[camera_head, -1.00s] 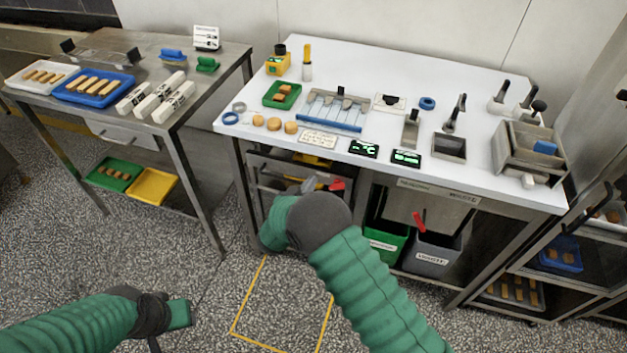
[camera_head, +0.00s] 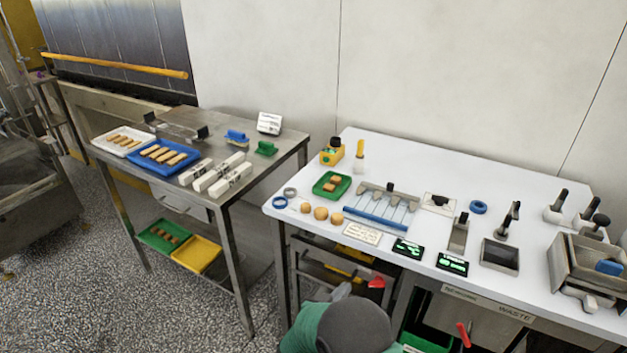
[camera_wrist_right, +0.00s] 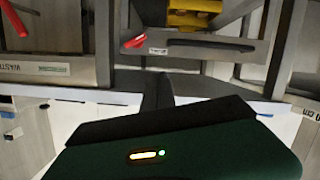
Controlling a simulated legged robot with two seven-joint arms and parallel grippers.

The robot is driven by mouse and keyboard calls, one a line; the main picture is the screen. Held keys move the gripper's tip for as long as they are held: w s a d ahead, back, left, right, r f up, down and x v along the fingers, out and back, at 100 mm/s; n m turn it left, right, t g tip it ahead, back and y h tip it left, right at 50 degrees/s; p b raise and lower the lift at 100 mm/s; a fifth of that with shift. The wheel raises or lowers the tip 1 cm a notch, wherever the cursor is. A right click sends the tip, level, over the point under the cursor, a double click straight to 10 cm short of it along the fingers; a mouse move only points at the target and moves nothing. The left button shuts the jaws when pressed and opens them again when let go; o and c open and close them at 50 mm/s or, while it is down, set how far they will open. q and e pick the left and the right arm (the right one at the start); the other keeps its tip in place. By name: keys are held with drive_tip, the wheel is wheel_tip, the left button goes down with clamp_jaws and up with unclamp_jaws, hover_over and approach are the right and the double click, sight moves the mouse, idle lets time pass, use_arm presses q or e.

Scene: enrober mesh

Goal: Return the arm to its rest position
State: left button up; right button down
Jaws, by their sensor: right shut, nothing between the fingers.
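My right arm (camera_head: 345,328) comes in at the bottom of the head view, its green and dark grey links in front of the white table's lower shelves. Its fingers are not clearly visible there. In the right wrist view my right gripper (camera_wrist_right: 158,88) shows as dark fingers beyond the green and black housing, shut and empty. Below the table front, a red handle (camera_head: 376,282) shows close to the arm, and it also shows in the right wrist view (camera_wrist_right: 135,41). My left gripper is out of view.
The white table (camera_head: 400,160) holds several tools, rounds and displays. The steel table (camera_head: 290,140) at left carries a blue tray (camera_head: 147,148) and a white tray (camera_head: 104,136) of bars. A waste chute front (camera_head: 475,318) is right of my arm. Speckled floor at lower left is open.

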wheel_tip(320, 180, up, 10)
drive_tip(key=s+n+g+y+p, duration=0.25)
drive_tip(key=y+p, duration=0.25)
drive_tip(key=y, duration=0.3)
drive_tip(key=s+d+r+g+p, duration=0.1)
drive_tip(key=s+d+g, duration=0.2)
drive_tip(key=s, duration=0.9)
drive_tip(key=s+d+r+n+g+y+p, duration=0.1)
drive_tip(key=s+d+g+p, duration=0.1)
drive_tip(key=s, duration=1)
drive_tip(key=shift+s+d+r+g+p, duration=0.15)
drive_tip(key=shift+d+r+g+p, duration=0.15)
drive_tip(key=shift+d+g, duration=0.6)
drive_tip(key=shift+a+n, duration=0.15)
drive_tip(key=shift+n, duration=0.1)
